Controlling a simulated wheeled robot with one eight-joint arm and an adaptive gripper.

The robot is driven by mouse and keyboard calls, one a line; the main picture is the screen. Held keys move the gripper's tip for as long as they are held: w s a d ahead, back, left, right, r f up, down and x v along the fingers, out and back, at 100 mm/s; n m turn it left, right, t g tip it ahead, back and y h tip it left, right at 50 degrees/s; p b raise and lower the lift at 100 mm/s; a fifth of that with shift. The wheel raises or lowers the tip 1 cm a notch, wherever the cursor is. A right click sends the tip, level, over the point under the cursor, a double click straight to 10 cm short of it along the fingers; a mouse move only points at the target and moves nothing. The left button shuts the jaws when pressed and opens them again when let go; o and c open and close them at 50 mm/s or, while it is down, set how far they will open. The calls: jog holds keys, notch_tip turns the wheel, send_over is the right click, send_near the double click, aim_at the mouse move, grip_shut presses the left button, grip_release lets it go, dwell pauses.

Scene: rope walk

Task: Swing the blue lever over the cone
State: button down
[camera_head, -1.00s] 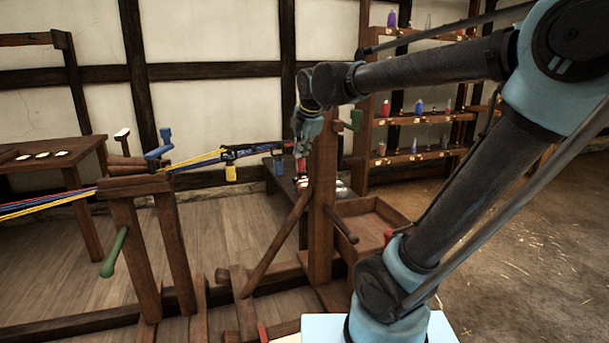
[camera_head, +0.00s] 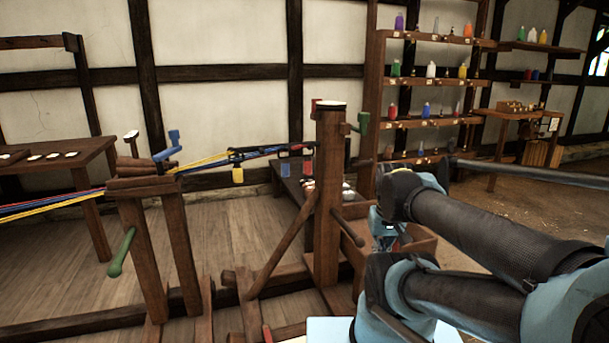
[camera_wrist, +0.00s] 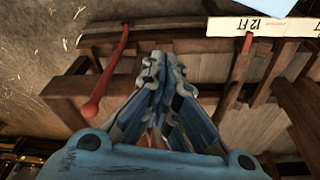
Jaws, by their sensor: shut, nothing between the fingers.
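The blue lever (camera_head: 168,146) stands up, tilted, at the top of the left wooden stand (camera_head: 140,184). A brown wooden piece (camera_head: 133,163), possibly the cone, sits beside it on the stand top; its shape is partly hidden. My gripper (camera_head: 386,236) is low, right of the middle post and well away from the blue lever, partly hidden by my arm. In the wrist view my gripper (camera_wrist: 160,105) is shut and empty, its blue fingers together. The blue lever is not seen there.
Blue, red and yellow ropes (camera_head: 60,203) run to the stand. The post (camera_head: 328,200) bears a green lever (camera_head: 363,120); a green handle (camera_head: 121,252) hangs from the stand. The wrist view shows a red-knobbed lever (camera_wrist: 105,80) and a "12 FT" strip (camera_wrist: 262,27).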

jog(key=w+a+r+y, duration=0.6)
jog(key=w+a+r, duration=0.25)
jog(key=a, duration=0.35)
jog(key=w+a+r+m+y, duration=0.1)
jog(key=w+a+r+y, duration=0.55)
jog(key=a+r, duration=0.4)
jog(key=w+a+r+y, duration=0.6)
jog(key=w+a+r, duration=0.25)
jog(key=a, duration=0.55)
jog(key=w+a, duration=0.2)
jog(key=a, duration=2.1)
jog(key=shift+w+a+f+g, duration=0.2)
jog(key=shift+a+f+g, duration=0.05)
jog(key=shift+f+g, duration=0.05)
jog(key=shift+h, duration=0.25)
jog(key=shift+a, duration=0.1)
